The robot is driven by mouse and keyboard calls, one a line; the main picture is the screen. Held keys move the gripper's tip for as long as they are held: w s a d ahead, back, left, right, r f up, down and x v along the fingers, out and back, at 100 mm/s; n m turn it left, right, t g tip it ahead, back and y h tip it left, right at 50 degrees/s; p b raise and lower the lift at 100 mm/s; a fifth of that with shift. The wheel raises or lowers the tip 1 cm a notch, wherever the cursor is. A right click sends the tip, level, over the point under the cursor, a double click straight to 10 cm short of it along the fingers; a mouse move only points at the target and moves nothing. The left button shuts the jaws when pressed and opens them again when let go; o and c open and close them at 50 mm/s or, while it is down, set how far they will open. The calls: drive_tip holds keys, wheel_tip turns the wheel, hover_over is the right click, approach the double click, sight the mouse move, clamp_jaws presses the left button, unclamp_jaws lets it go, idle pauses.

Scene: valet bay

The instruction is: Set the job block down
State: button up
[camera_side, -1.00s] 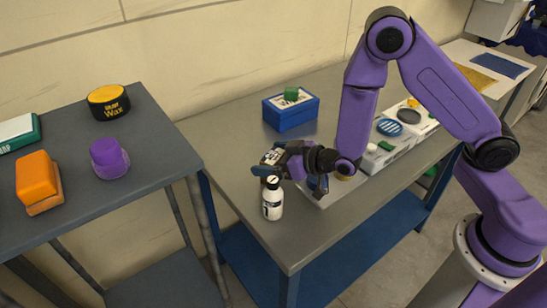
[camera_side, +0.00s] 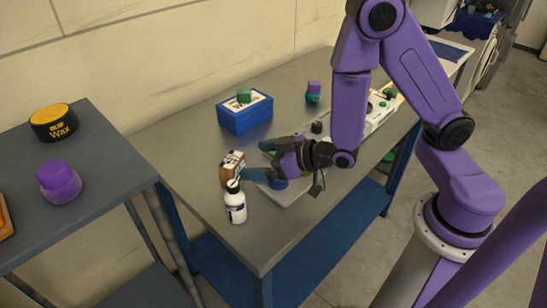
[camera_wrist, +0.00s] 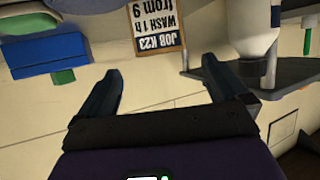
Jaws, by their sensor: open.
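The job block (camera_side: 231,170) stands upright on the grey bench (camera_side: 195,155), just behind the white bottle. The block's base is partly hidden by the bottle in the side view.
The white bottle (camera_side: 236,207) stands close in front of the block. A blue box (camera_side: 245,117) with a green item (camera_side: 244,96) on top is behind. A pale tray (camera_side: 292,194) lies under my gripper. A separate cart at left holds a wax tin (camera_side: 53,122) and a purple item (camera_side: 59,183).

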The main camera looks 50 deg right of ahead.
drive_tip(key=shift+v, duration=1.65)
drive_tip(key=shift+s, duration=0.1)
drive_tip(key=s+a+r+n+g, duration=0.2)
drive_tip(key=s+a+n+g, duration=0.2)
drive_tip(key=s+g, duration=0.55)
drive_tip(key=s+d+r+n+g+h, duration=0.3)
drive_tip(key=s+d+r+n+h, duration=0.1)
drive_tip(key=s+d, duration=0.7)
drive_tip(key=shift+s+d+r+h, duration=0.25)
drive_tip(key=shift+s+r+h, duration=0.05)
drive_tip(key=shift+r, duration=0.45)
